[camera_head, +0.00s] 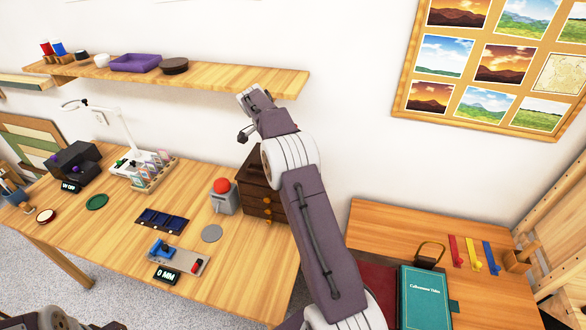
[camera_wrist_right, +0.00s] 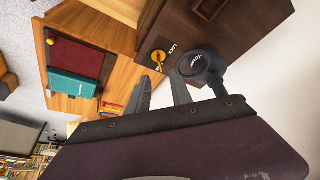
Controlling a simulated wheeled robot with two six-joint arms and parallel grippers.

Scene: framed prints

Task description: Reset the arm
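My right arm rises through the middle of the head view, its wrist high in front of the wall below the shelf. My right gripper (camera_wrist_right: 162,88) shows in the right wrist view with its two grey fingers apart and nothing visible between them. A dark round piece (camera_wrist_right: 195,65) appears beside the right-hand finger; I cannot tell whether it touches the gripper. Part of my left arm (camera_head: 50,318) shows at the bottom left of the head view; its fingertips are not clearly visible.
The workbench (camera_head: 110,240) holds a brown drawer chest (camera_head: 252,183), a red button box (camera_head: 223,196), a blue tray (camera_head: 162,220) and a lamp (camera_head: 115,125). A side table (camera_head: 380,222) carries a teal book (camera_head: 425,297). A wooden shelf (camera_head: 220,78) hangs above the bench.

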